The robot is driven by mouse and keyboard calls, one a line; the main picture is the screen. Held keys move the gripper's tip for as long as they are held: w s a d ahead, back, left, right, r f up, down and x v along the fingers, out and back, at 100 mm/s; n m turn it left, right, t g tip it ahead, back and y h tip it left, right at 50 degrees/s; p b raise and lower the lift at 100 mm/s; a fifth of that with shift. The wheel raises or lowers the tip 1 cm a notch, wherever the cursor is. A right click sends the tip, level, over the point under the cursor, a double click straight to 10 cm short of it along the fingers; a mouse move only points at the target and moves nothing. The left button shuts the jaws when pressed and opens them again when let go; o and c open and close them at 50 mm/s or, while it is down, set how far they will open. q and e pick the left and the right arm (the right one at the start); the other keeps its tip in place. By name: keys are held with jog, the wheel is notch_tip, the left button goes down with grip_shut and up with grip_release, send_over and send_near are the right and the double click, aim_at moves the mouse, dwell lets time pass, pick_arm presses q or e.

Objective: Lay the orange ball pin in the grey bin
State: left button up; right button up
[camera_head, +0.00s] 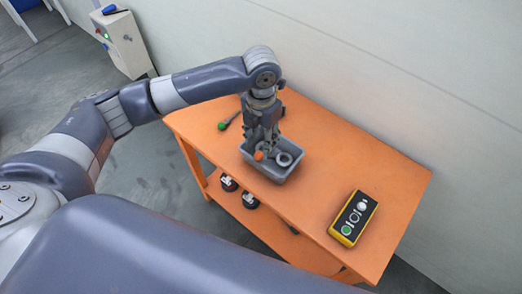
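The grey bin (272,176) stands on the orange table. The orange ball pin shows as an orange ball (259,155) at the bin's left inner side, right below my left gripper; its shaft is hidden or too small to make out. My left gripper (262,146) points down into the bin from above, its fingers close to the orange ball. I cannot tell whether the fingers are closed on the pin or apart from it. A pale ring (284,159) lies in the right part of the bin. My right gripper is not in view.
The orange table (330,160) has a green-ended pin (222,126) left of the bin and a yellow-black control box (353,218) at right. Small black-and-white parts (229,183) sit on the lower shelf. A pale cabinet (124,42) stands back left. The tabletop between bin and control box is clear.

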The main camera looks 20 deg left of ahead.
pick_arm(q)
jog(key=shift+r+b, duration=0.45)
jog(key=shift+r, duration=2.05)
